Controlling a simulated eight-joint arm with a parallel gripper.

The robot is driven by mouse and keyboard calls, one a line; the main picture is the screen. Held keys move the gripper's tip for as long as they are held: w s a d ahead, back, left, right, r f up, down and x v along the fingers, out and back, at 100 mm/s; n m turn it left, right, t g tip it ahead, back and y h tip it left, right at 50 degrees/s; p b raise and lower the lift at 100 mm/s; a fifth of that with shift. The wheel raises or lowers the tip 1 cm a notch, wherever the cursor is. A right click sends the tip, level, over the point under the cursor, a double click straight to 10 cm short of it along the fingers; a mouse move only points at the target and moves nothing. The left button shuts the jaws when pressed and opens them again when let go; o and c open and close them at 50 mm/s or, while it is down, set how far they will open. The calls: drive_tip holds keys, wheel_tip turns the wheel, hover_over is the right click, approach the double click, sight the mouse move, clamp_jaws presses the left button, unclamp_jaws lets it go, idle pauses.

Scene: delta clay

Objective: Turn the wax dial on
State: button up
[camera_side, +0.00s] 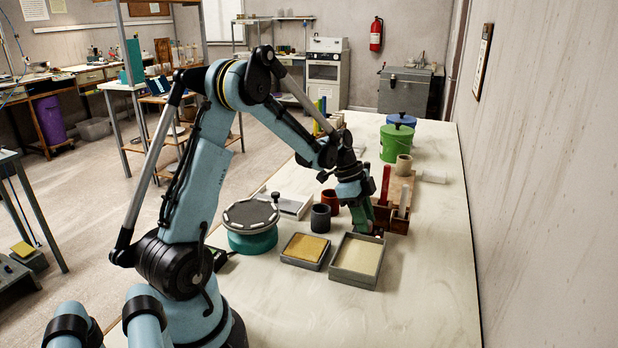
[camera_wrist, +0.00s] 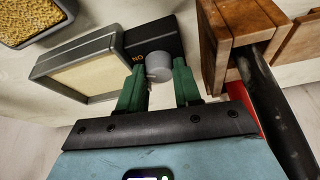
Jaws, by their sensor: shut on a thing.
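The wax dial (camera_wrist: 159,67) is a small grey round knob on a dark box (camera_wrist: 155,37) at the end of the wax tray (camera_wrist: 73,93). In the side view my gripper (camera_side: 371,229) reaches down just behind the grey wax tray (camera_side: 352,281), which holds a pale slab. The dial is hidden there.
A wooden rack (camera_wrist: 222,38) with upright tools stands close to the right finger. A smaller tray (camera_side: 302,264) of yellow grains sits left of the wax tray. A dark cup (camera_side: 320,218) and a teal turntable (camera_side: 252,243) stand further left. The front tabletop is clear.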

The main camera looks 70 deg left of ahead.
idle(0.3)
drive_tip(key=o, duration=1)
drive_tip(key=shift+s+d, duration=0.1)
